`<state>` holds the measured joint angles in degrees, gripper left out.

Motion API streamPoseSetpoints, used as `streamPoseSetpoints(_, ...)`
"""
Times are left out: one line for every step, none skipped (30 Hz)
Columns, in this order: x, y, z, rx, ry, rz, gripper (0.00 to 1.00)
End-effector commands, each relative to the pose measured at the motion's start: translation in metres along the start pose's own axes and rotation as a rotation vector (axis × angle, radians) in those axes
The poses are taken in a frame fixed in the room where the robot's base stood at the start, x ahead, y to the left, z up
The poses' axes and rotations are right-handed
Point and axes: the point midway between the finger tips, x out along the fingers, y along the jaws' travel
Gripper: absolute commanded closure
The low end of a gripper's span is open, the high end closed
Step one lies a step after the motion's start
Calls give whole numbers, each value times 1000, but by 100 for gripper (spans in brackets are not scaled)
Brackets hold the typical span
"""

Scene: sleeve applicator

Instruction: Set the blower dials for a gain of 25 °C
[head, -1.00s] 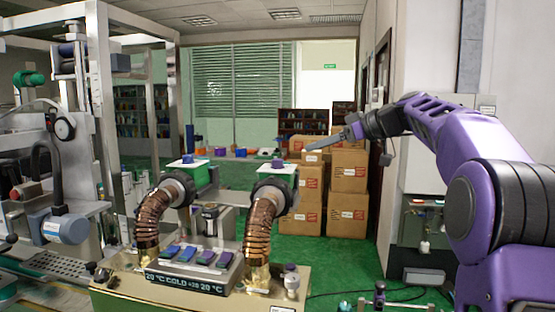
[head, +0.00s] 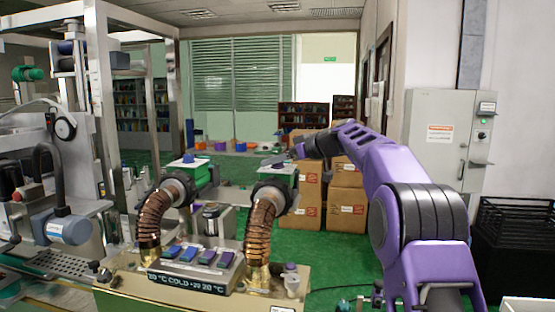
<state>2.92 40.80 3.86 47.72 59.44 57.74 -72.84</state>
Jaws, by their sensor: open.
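Two blowers stand side by side with copper corrugated hoses. The left blower's dial (head: 188,157) is a blue knob on a white and green top. The right blower's top (head: 278,172) is also white and green. My gripper (head: 273,161) is open and reaches in from the right, over or beside this top. It covers the right dial, and I cannot tell whether it touches it. A display (head: 187,283) on the front of the bench unit seems to read 20 °C, COLD, +20, 20 °C; the text is small.
Several blue and purple buttons (head: 200,255) sit on a sloped panel between the hoses. A metal frame machine (head: 65,190) stands at the left. Cardboard boxes (head: 347,205) are stacked behind my arm. A grey cabinet (head: 440,140) stands at the right. Green floor lies open behind the blowers.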

Motion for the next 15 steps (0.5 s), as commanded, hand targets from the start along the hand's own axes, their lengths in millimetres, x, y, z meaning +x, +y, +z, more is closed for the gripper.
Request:
streamPoseSetpoints(0,0,0,0,0,0,29)
streamPoseSetpoints(0,0,0,0,0,0,29)
streamPoseSetpoints(0,0,0,0,0,0,29)
streamPoseSetpoints(0,0,0,0,0,0,29)
streamPoseSetpoints(0,0,0,0,0,0,30)
streamPoseSetpoints(0,0,0,0,0,0,38)
streamPoseSetpoints(0,0,0,0,0,0,43)
streamPoseSetpoints(0,0,0,0,0,0,48)
streamPoseSetpoints(0,0,0,0,0,0,55)
streamPoseSetpoints(0,0,0,0,0,0,61)
streamPoseSetpoints(0,0,0,1,0,0,66)
streamPoseSetpoints(0,0,0,1,0,0,74)
streamPoseSetpoints(0,0,0,1,0,0,79)
streamPoseSetpoints(0,0,0,1,0,0,84)
streamPoseSetpoints(0,0,0,1,0,0,92)
